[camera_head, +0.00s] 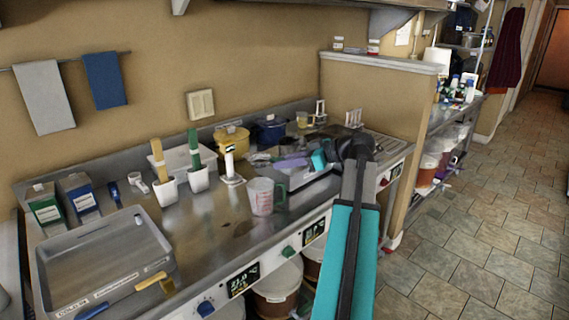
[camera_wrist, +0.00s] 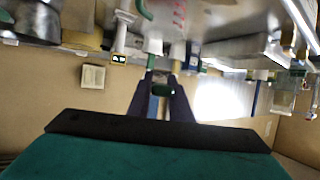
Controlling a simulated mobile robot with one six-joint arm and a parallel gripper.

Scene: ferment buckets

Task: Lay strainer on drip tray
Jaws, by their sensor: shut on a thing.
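My gripper (camera_head: 283,163) reaches left over the back right of the counter, its purple fingers in front of the pots. In the wrist view my gripper (camera_wrist: 161,76) is shut on a small dark piece between the fingertips. I take this to be part of the strainer, but its shape is not clear. A mesh-grey blur (camera_head: 260,157) shows just beyond the fingers in the head view. A shallow light metal tray (camera_head: 318,190) lies below the hand and may be the drip tray. My arm hides part of it.
A measuring jug (camera_head: 263,197) stands near the front edge. Bare counter lies between basin and jug.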

